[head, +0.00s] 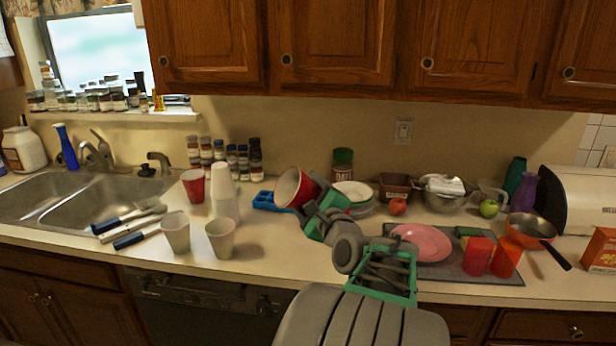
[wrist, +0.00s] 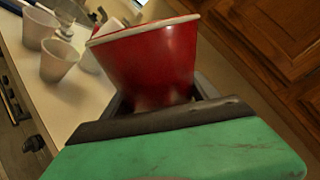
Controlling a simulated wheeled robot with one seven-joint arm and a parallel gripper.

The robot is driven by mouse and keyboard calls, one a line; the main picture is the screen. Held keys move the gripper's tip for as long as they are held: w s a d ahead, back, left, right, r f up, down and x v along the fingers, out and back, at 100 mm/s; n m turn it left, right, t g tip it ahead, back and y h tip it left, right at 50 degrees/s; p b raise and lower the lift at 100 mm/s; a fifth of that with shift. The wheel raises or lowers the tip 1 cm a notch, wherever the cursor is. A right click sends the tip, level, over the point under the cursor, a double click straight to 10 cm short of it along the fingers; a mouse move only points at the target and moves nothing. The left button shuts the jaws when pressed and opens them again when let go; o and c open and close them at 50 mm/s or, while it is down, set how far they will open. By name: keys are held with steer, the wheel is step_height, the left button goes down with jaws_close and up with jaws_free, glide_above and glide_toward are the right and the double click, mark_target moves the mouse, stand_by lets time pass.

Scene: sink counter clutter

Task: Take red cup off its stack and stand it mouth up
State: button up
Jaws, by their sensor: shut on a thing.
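A red cup (head: 290,186) with a white rim is held by my gripper (head: 318,210) above the counter. In the head view it is tilted, with its open mouth facing up and to the left. In the wrist view the red cup (wrist: 150,62) sits between the jaws of my gripper (wrist: 160,108), which are shut on its lower part. Its base is hidden by the gripper. A stack of white cups (head: 223,188) stands to the left of my gripper. A second red cup (head: 192,186) stands on the counter just left of that stack.
Two white cups (head: 176,232) stand mouth up at the front left. White plates (head: 352,192) and a pink plate (head: 424,243) are to the right. Counter between the white cups and my arm is clear.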

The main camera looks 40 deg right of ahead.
steer(key=m+p, duration=0.5)
steer(key=p, duration=0.2)
steer(key=shift+a+r+m, duration=0.1)
steer(key=shift+a+m, duration=0.05)
steer(key=shift+m, duration=0.15)
steer(key=m+p, duration=0.5)
steer(key=p, duration=0.2)
steer(key=shift+w+a+m, duration=0.15)
steer(key=shift+a+m, duration=0.15)
steer(key=shift+m, duration=0.1)
steer(key=w+d+f+b, duration=0.1)
steer(key=w+f+b, duration=0.2)
steer(key=f, duration=0.3)
steer(key=w+d+f+b, duration=0.1)
steer(key=w+f+b, duration=0.2)
steer(key=f, duration=0.4)
steer(key=w+d+f+b, duration=0.1)
steer(key=w+f+b, duration=0.2)
steer(key=f, duration=0.3)
steer(key=shift+w+f+b, duration=0.3)
steer(key=shift+f+b, duration=0.05)
steer(key=shift+b, duration=0.25)
steer(key=shift+f+b, duration=0.35)
steer(key=shift+f, duration=0.2)
steer(key=shift+f+b, duration=0.3)
steer(key=shift+f, duration=0.2)
steer(key=o, duration=1.4)
